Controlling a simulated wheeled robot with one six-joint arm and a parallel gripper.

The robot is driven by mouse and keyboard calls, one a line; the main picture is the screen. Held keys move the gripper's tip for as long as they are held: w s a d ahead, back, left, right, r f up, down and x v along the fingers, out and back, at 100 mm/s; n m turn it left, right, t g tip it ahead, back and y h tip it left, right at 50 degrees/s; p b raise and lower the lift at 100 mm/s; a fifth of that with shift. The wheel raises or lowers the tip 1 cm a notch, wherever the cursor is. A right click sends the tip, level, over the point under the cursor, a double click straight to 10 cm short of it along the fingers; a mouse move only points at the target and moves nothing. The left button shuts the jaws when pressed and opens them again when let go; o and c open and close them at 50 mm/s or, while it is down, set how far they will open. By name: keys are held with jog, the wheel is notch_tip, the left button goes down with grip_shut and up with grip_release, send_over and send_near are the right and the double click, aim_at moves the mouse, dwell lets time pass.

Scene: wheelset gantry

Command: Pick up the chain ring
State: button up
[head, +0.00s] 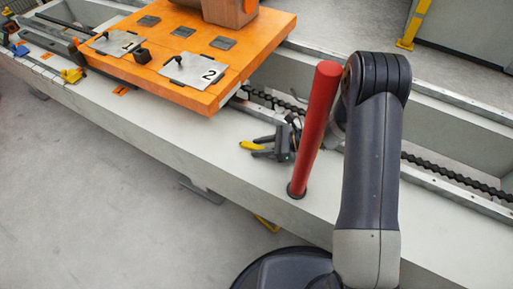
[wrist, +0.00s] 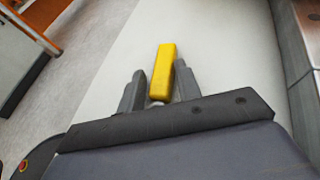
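My gripper (head: 262,147) is low over the pale concrete ledge, left of a red post. In the wrist view its two fingers (wrist: 158,90) stand apart on either side of a yellow bar (wrist: 165,70). A gap shows between the left finger and the bar; the right finger is very close to it, and contact is unclear. The bar also shows in the head view (head: 249,145), sticking out left of the fingertips. I cannot make out a ring shape; the bar's near end is hidden between the fingers, so I cannot tell whether it is the chain ring.
The red post (head: 318,115) stands on the ledge close to my gripper and arm. An orange platform (head: 262,48) with plates marked 1 and 2 is behind left. A dark chain (head: 455,175) runs along the trough behind. Small tools (head: 72,75) lie far left.

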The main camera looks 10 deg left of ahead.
grip_shut()
